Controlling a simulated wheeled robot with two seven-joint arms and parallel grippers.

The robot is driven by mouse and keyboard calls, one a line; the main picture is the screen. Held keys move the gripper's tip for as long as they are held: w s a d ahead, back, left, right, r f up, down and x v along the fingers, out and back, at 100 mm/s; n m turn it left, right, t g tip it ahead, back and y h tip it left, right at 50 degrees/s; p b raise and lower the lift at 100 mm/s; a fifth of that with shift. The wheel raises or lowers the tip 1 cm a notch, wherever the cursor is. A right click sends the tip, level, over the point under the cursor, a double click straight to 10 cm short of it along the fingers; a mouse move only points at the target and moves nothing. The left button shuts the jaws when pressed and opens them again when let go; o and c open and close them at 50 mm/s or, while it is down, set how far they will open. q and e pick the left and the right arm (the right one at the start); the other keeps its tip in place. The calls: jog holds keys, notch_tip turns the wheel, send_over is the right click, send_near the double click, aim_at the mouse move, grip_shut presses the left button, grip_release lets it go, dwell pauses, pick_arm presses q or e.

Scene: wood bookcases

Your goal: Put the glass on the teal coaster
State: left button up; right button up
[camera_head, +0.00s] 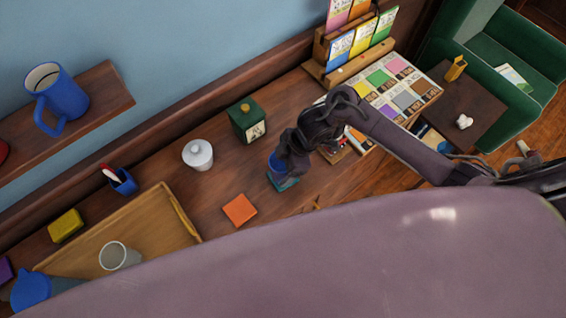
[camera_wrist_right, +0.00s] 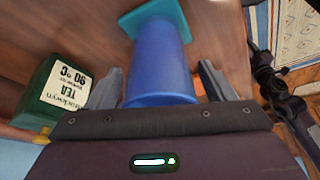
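The glass is a plain blue tumbler (camera_wrist_right: 160,65), upright in the right wrist view. Its lower end meets the teal coaster (camera_wrist_right: 181,17), and it appears to stand on it. In the head view the blue glass (camera_head: 275,162) is partly hidden by my right gripper (camera_head: 287,166), with the teal coaster (camera_head: 284,184) below it. In the right wrist view my right gripper (camera_wrist_right: 160,83) has a finger on each side of the glass, with narrow gaps showing, so it looks open around it. My left gripper is not in view.
A green tea box (camera_head: 247,121) and white lidded jar (camera_head: 198,154) stand behind and left. An orange coaster (camera_head: 239,209) lies left of the teal one. A wooden tray (camera_head: 178,214) holds a grey cup (camera_head: 119,256). A card rack (camera_head: 335,75) stands at the back.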

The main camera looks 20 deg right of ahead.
jog(key=shift+d+r, duration=0.1)
jog(key=shift+r, duration=0.35)
jog(key=v, duration=1.1)
jog(key=shift+r, duration=0.3)
jog(key=shift+s+f, duration=0.1)
